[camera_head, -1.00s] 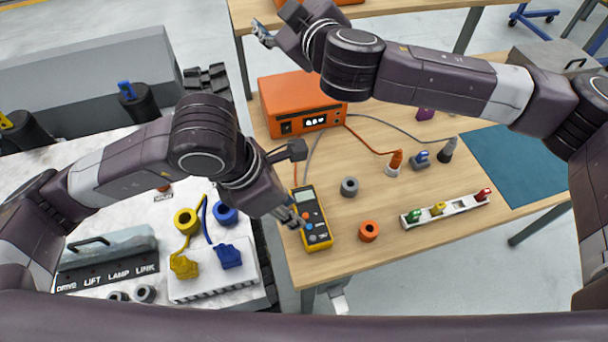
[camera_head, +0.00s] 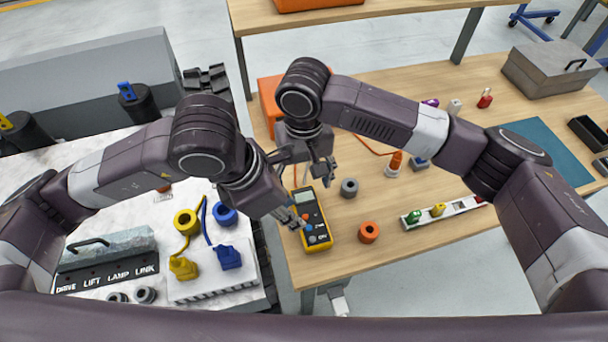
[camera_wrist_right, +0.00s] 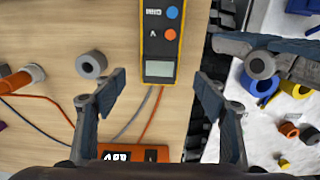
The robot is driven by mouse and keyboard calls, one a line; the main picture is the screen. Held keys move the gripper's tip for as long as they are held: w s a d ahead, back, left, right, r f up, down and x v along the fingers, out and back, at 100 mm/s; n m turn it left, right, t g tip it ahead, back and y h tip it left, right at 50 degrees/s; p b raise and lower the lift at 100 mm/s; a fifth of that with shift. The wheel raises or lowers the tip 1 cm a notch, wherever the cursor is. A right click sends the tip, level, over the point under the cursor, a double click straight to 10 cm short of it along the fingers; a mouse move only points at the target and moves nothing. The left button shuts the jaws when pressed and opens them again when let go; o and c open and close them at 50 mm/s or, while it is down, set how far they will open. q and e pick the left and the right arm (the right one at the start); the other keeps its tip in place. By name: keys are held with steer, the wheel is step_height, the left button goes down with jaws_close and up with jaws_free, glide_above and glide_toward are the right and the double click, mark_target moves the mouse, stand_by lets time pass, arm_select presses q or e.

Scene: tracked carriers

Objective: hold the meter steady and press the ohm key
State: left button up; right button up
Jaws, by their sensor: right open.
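The yellow-edged meter (camera_head: 316,222) lies on the wooden table near its front left edge, with its display towards the back. It also shows in the right wrist view (camera_wrist_right: 159,45), with an orange key (camera_wrist_right: 170,35) and a blue key (camera_wrist_right: 172,12); the small labels are hard to read. My right gripper (camera_head: 323,175) points down above the table just behind the meter. In its wrist view the fingers (camera_wrist_right: 161,88) are spread and empty, one either side of the display end. My left gripper (camera_head: 292,219) is at the meter's left edge; its jaw gap and any contact are unclear.
A grey ring (camera_head: 349,187) and an orange ring (camera_head: 369,231) lie right of the meter. A white strip (camera_head: 448,210) with coloured pieces lies further right. An orange box (camera_head: 268,100) stands behind, partly hidden by my right arm. Cables run from it across the table.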

mark_target(304, 196)
step_height(304, 196, down, 6)
steer(key=shift+f, duration=0.1)
stand_by(0.4)
steer(key=c, duration=1.5)
arm_select(q)
jaws_close()
arm_select(e)
steer(key=shift+w, duration=0.1)
steer(key=shift+c, duration=0.3)
